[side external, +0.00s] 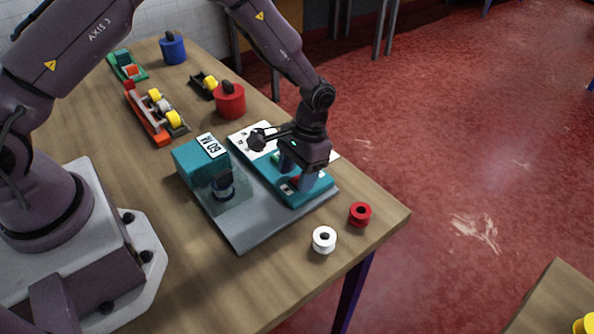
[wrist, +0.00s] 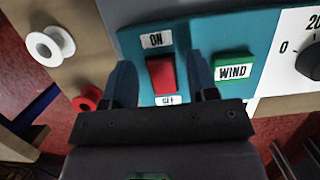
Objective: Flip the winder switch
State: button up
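The winder switch is a red rocker (wrist: 161,76) on the teal panel (wrist: 136,42), between an ON label (wrist: 157,39) and a partly hidden OFF label in the wrist view. My gripper (wrist: 162,74) is open, with one blue finger on each side of the switch. I cannot tell whether the fingers touch it or which way the rocker is tipped. In the side external view my gripper (side external: 298,178) is low over the near end of the teal panel (side external: 312,196) and largely hides the switch.
A green WIND button (wrist: 233,69) and a black dial (wrist: 309,62) are right of the switch. A white spool (side external: 323,240) and red spool (side external: 360,214) stand near the table corner. Red and blue containers are farther back.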

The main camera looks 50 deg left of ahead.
jog(key=v, duration=1.3)
jog(key=s+a+r+t, duration=0.3)
jog(key=s+r+t, duration=0.1)
jog(key=s+r, duration=0.5)
jog(key=s+a+r+t, duration=0.3)
jog(key=s+r, duration=0.6)
jog(key=s, duration=0.5)
jog(key=shift+s+a+r+t, duration=0.25)
jog(key=shift+r+t, duration=0.1)
jog(key=shift+t, duration=0.45)
jog(key=shift+c, duration=0.4)
